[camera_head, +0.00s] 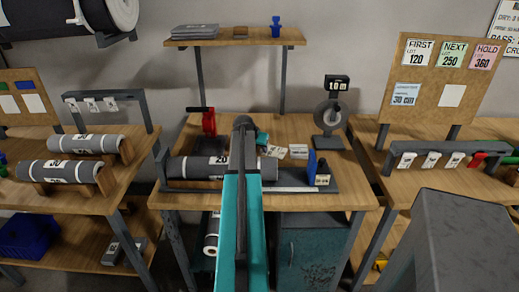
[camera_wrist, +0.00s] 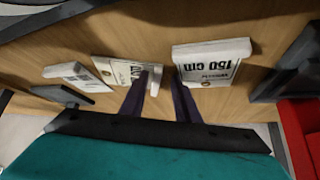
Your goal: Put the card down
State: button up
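Three white cards lie on the wooden bench in the wrist view. The card reading 150 cm (camera_wrist: 212,64) is on the right and appears upside down. A middle card (camera_wrist: 115,70) sits just left of centre, its right edge between my fingers. A third card (camera_wrist: 77,77) lies at the left.
A large grey roll (camera_head: 200,168) lies along the bench left of my arm. A red device (camera_head: 208,122), a dial stand reading 108 (camera_head: 330,118) and a blue block (camera_head: 312,166) stand around the cards. Side benches hold more rolls (camera_head: 85,144) and tags (camera_head: 431,160).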

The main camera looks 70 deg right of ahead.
jog(key=shift+r, duration=0.1)
jog(key=shift+r, duration=0.15)
jog(key=b+v, duration=0.1)
jog(key=v, duration=1.1)
dwell(0.9)
